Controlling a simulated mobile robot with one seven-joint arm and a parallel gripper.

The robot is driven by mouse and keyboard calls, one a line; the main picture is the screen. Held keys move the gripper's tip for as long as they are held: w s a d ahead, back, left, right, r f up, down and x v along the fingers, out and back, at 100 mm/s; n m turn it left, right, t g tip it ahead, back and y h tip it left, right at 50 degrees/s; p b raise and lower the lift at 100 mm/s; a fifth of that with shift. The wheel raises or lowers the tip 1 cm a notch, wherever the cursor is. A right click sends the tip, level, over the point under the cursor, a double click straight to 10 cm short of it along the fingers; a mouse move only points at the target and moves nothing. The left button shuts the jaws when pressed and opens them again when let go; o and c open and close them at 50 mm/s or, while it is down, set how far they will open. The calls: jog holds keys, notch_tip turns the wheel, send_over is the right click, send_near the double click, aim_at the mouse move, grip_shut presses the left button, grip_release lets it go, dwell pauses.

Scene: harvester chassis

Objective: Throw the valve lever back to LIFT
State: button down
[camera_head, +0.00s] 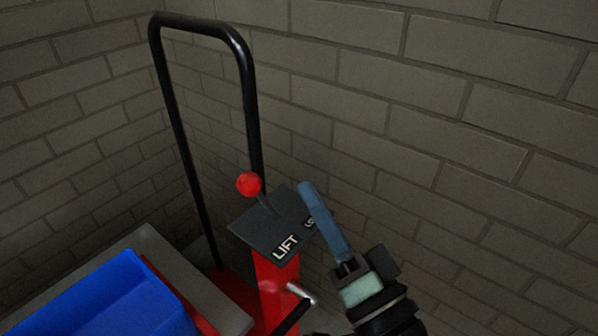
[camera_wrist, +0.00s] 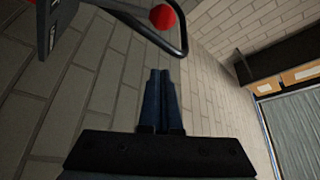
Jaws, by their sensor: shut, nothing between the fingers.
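The valve lever has a red ball knob (camera_head: 249,184) on a short dark shaft. The shaft rises from a dark plate (camera_head: 258,222) on a red post and leans up and left in the head view. The plate carries the white word LIFT (camera_head: 286,246) and a second label, mostly hidden behind my fingers. My gripper (camera_head: 306,187) has its blue fingers together and empty, at the plate's right side, apart from the knob. In the wrist view the closed fingers (camera_wrist: 159,73) point below the red knob (camera_wrist: 163,17), with the plate (camera_wrist: 45,30) at upper left.
A black tube handle (camera_head: 245,70) stands behind the lever. A blue bin (camera_head: 115,290) sits on a grey surface at lower left. A small metal-ended lever (camera_head: 301,293) sticks out by the red post. Brick walls (camera_head: 450,100) close in behind and to the right.

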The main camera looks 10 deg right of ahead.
jog(key=shift+v, duration=1.4)
jog(key=w+a+r+n+t, duration=0.1)
jog(key=w+a+r+n, duration=0.2)
jog(key=r, duration=0.4)
jog(key=w+a+r+n, duration=0.2)
jog(key=a+r+n, duration=0.15)
jog(key=r, duration=0.35)
jog(key=s+a+r+n+t+h, duration=0.1)
jog(key=s+r+t+h, duration=0.15)
jog(key=r, duration=0.35)
jog(key=s+a+r+n+t+h+p, duration=0.1)
jog(key=s+a+r, duration=0.15)
jog(key=r, duration=0.45)
jog(key=s+a+r+t+h, duration=0.1)
jog(key=s+r+t, duration=0.15)
jog(key=r, duration=0.35)
notch_tip(320, 180, up, 38)
jog(key=p, duration=3.8)
jog(key=shift+d+h, duration=0.15)
jog(key=shift+h, duration=0.2)
jog(key=shift+w+r, duration=0.1)
